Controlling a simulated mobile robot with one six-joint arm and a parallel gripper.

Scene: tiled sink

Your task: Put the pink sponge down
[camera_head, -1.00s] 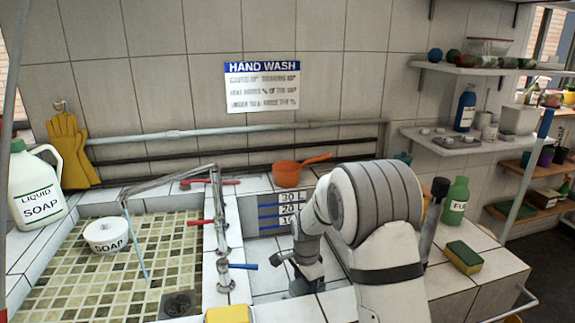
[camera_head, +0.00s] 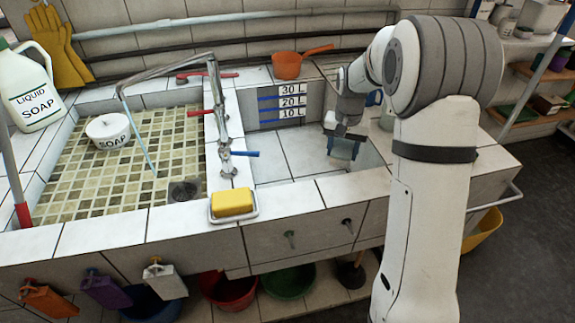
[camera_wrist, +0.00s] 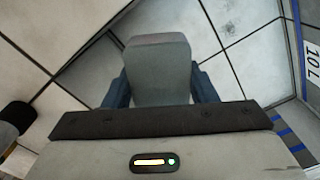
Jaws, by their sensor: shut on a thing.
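My gripper (camera_head: 343,150) hangs inside the right-hand basin, over its pale tiled floor. In the wrist view, my gripper (camera_wrist: 159,88) has its dark blue fingers on both sides of a block-shaped thing, taken as the pink sponge (camera_wrist: 158,60). It looks grey here rather than pink. In the head view the held thing is hard to make out behind the fingers. I cannot tell whether it touches the basin floor.
The basin's back wall bears a level scale (camera_head: 290,102). A faucet (camera_head: 220,120) stands left of the basin, with an orange pan (camera_head: 288,66) behind. A yellow sponge (camera_head: 232,203) sits in a dish on the front ledge. The basin floor beside my gripper is clear.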

